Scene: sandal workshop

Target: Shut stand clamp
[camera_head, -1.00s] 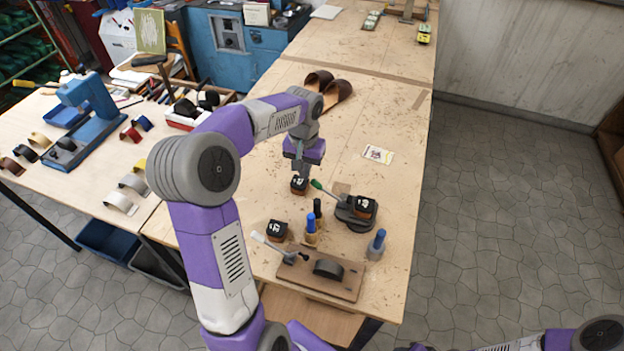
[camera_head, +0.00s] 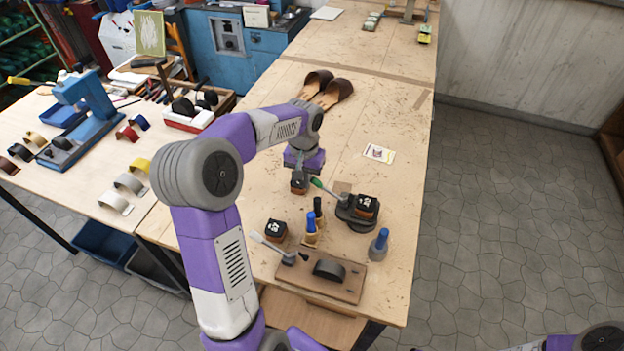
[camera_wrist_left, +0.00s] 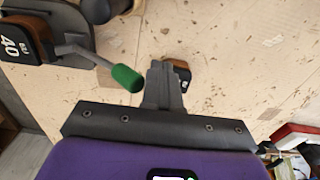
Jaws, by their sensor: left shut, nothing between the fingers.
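A dark round stand (camera_head: 349,222) carries a black and brown block marked 40 (camera_head: 367,206) and a lever with a green handle (camera_head: 319,184). The lever slopes up to the left from the stand. In the left wrist view the green handle (camera_wrist_left: 127,78) lies just left of my left gripper (camera_wrist_left: 165,68), apart from it. The gripper is shut and empty. In the head view my left gripper (camera_head: 299,175) points down beside the green handle, over a small black and brown block (camera_head: 299,187). My right gripper is out of view; only part of that arm shows at bottom right.
Blue-capped bottles (camera_head: 378,243) and another block (camera_head: 275,230) stand near the stand. Brown sandals (camera_head: 325,90) lie farther back. The tabletop right of the card (camera_head: 379,153) is clear.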

